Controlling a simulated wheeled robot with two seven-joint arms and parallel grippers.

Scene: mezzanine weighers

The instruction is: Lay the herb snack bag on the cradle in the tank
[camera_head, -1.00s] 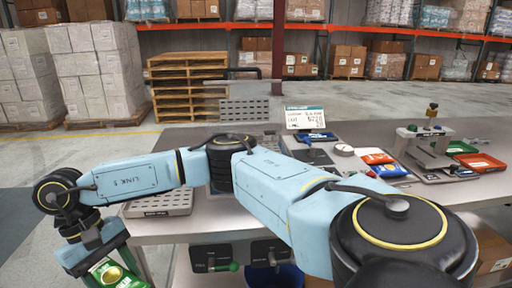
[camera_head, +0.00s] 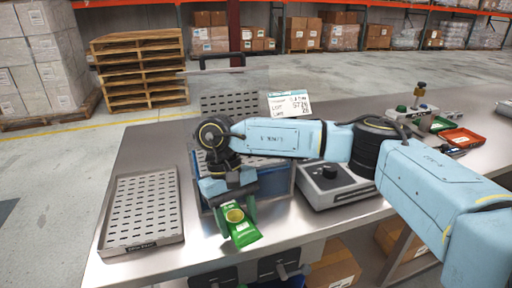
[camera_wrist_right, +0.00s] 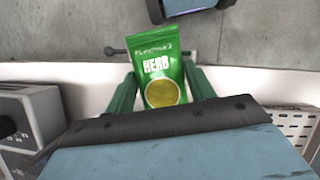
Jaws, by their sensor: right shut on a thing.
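The green herb snack bag (camera_head: 242,233) hangs from my right gripper (camera_head: 236,207), which is shut on its upper part. The right wrist view shows the bag (camera_wrist_right: 158,72), with its HERB label and round yellow picture, between the green fingers (camera_wrist_right: 160,92). In the head view the gripper and bag are in front of the blue tank (camera_head: 273,184), near the table's front edge. A perforated surface shows inside the tank. My arm hides much of it, so I cannot make out the cradle clearly. My left gripper is out of view.
A perforated tray (camera_head: 112,240) lies on the table to the left. A grey scale with a black knob (camera_head: 330,186) stands right of the tank. A label card (camera_head: 289,104) and an upright perforated panel (camera_head: 230,104) stand behind. An orange tray (camera_head: 461,137) is farther right.

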